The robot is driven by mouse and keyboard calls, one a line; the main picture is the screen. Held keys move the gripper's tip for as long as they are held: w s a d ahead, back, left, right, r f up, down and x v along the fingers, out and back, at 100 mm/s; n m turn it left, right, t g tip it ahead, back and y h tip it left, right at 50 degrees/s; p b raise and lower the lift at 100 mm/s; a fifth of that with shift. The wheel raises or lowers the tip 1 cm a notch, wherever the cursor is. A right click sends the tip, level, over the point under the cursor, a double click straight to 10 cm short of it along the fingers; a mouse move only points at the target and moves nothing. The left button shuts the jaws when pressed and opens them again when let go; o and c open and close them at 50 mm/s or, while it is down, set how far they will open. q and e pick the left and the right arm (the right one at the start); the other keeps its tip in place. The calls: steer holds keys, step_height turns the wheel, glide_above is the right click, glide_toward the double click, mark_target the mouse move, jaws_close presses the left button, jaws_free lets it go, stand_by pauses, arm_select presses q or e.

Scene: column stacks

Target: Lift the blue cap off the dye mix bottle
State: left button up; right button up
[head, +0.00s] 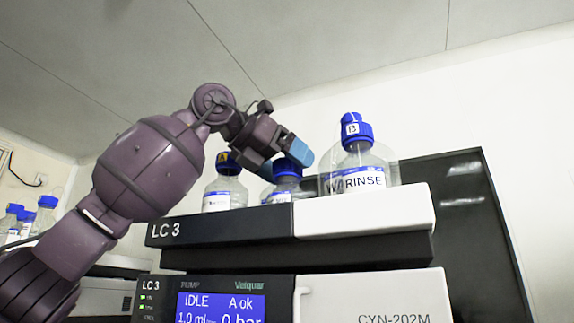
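Three clear bottles with blue caps stand on top of the LC 3 unit. The labels of the left bottle (217,199) and the middle bottle (280,197) are too small to read, so I cannot tell which is the dye mix bottle. My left gripper (283,162) has blue fingertips apart at the middle bottle's blue cap (288,170), partly hiding it. Whether the fingers touch or grip this cap is unclear. My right gripper is not in view.
The LC 3 unit (220,228) has a light front section on the right and a pump with a lit display (221,306) below. A dark panel (470,230) stands behind. Several more blue-capped bottles (45,217) stand at the far left.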

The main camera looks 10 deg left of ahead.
arm_select(q)
steer(key=shift+w, duration=0.1)
steer(key=c, duration=0.8)
steer(key=shift+r, duration=0.1)
steer(key=shift+r, duration=4.85)
